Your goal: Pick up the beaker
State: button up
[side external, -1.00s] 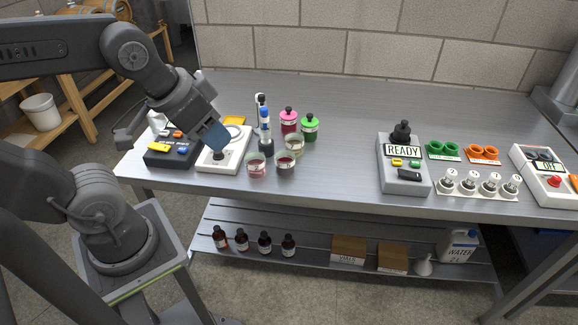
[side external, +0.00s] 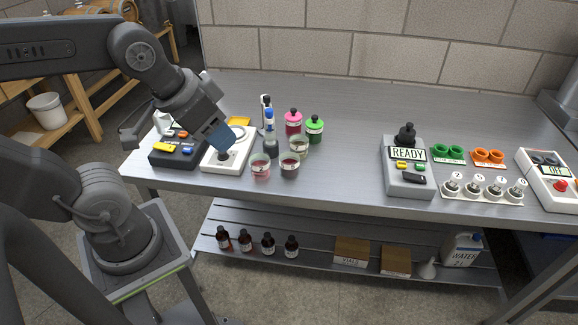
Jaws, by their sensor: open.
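Three small clear cups that could be the beaker stand close together on the steel bench: one with pink liquid (side external: 260,167), one with dark red liquid (side external: 289,169) and one with pale contents (side external: 299,148) behind them. I cannot tell which of them the task means. My gripper (side external: 222,148) is open, with nothing visible in it. It points down over the white device (side external: 238,162), left of the cups and apart from them. Its fingertips are small and partly merge with the device behind them.
A dark box with coloured buttons (side external: 176,151) is at the left. The READY device (side external: 406,170) is to the right, with clear bench between.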

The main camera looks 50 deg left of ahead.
jog(key=shift+o, duration=0.2)
jog(key=o, duration=0.5)
jog(key=shift+o, duration=0.2)
jog(key=n+g, duration=0.6)
jog(key=n, duration=1.8)
send_over(289, 165)
jog(key=w+a, duration=0.2)
jog(key=w, duration=0.1)
notch_tip(289, 165, down, 13)
jog(key=f, duration=0.9)
jog(key=s+f, duration=0.1)
jog(key=f, duration=0.3)
jog(key=shift+d+f, duration=0.1)
jog(key=shift+f, duration=0.1)
